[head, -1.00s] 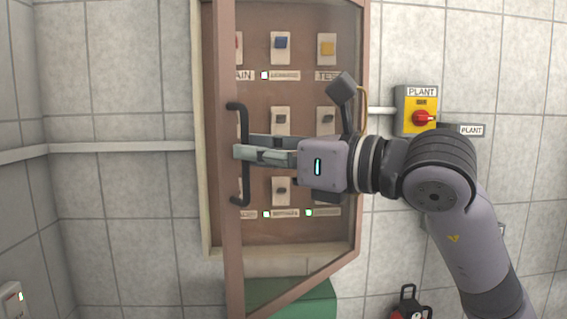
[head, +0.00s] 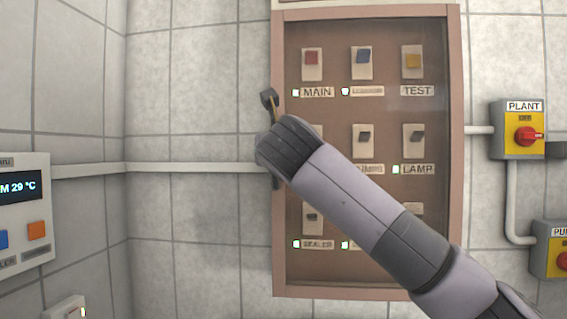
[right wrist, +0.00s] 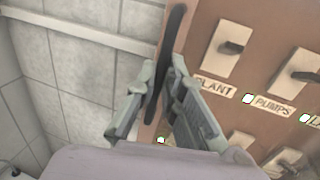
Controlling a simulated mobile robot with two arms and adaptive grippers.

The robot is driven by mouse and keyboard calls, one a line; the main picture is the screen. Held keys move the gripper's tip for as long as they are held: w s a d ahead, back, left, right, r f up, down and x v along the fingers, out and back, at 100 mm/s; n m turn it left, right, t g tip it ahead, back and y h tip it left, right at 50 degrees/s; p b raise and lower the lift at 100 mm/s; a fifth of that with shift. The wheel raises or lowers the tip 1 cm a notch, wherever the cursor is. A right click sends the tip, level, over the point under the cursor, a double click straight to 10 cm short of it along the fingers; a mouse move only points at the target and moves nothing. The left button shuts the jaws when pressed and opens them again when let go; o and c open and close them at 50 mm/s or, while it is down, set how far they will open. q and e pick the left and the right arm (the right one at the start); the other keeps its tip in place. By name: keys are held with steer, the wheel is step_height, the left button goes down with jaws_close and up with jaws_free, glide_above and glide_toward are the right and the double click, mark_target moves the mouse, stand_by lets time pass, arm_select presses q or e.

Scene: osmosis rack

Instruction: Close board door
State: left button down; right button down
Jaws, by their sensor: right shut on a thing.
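The board door (head: 453,120) is a brown frame with a clear pane. In the head view it lies over the board and looks flush or nearly flush; a small gap cannot be ruled out. Its dark bar handle (right wrist: 175,38) is on the left side of the door. My right gripper (right wrist: 160,82) is shut on the handle, one finger on each side of it, in the right wrist view. My left gripper is not in view.
Behind the pane are several switches, among them a red one (head: 311,58) and a blue one (head: 363,56). A yellow PLANT switch box (head: 522,147) is on the right wall. A display panel (head: 22,190) is at the left.

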steer(key=shift+w+a+r, duration=0.1)
steer(key=shift+a+r, duration=0.15)
steer(key=shift+a, duration=0.1)
steer(key=shift+w, duration=0.1)
steer(key=c, duration=2.1)
jaws_free()
steer(key=o, duration=0.4)
steer(key=shift+w+a+f, duration=0.3)
steer(key=shift+w+a, duration=0.15)
steer(key=shift+a, duration=0.05)
steer(key=shift+d, duration=0.15)
steer(key=s, duration=1.2)
steer(key=shift+d, duration=0.4)
